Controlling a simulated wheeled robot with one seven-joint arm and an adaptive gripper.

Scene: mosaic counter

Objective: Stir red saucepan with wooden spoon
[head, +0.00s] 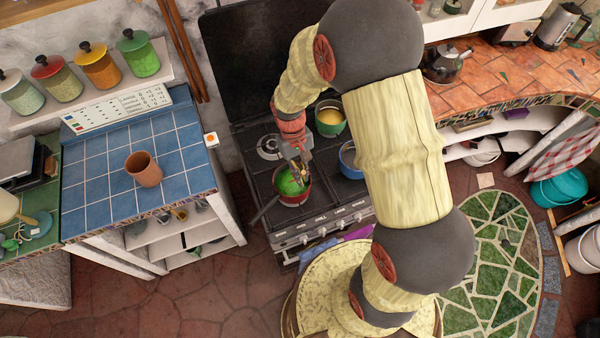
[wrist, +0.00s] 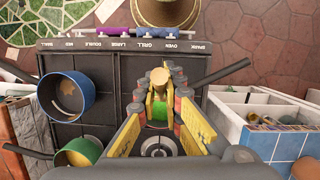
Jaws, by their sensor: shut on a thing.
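The red saucepan (head: 293,201) stands on the front left of the stove, with green contents (head: 287,184) in it. My gripper (head: 302,170) points down over the saucepan. In the wrist view my gripper (wrist: 160,103) is shut on the wooden spoon (wrist: 190,75), whose light handle end sticks up between the fingers. Green contents show just below the fingers in the wrist view. The spoon's lower end is hidden, so I cannot tell how deep it sits. The fingers cover much of the saucepan in the wrist view.
A blue saucepan (head: 349,160) stands to the right on the stove, and a green pot (head: 331,119) with yellow contents behind. A blue-tiled counter (head: 95,205) with a brown cup (head: 144,168) lies left. The back left burner (head: 269,147) is bare.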

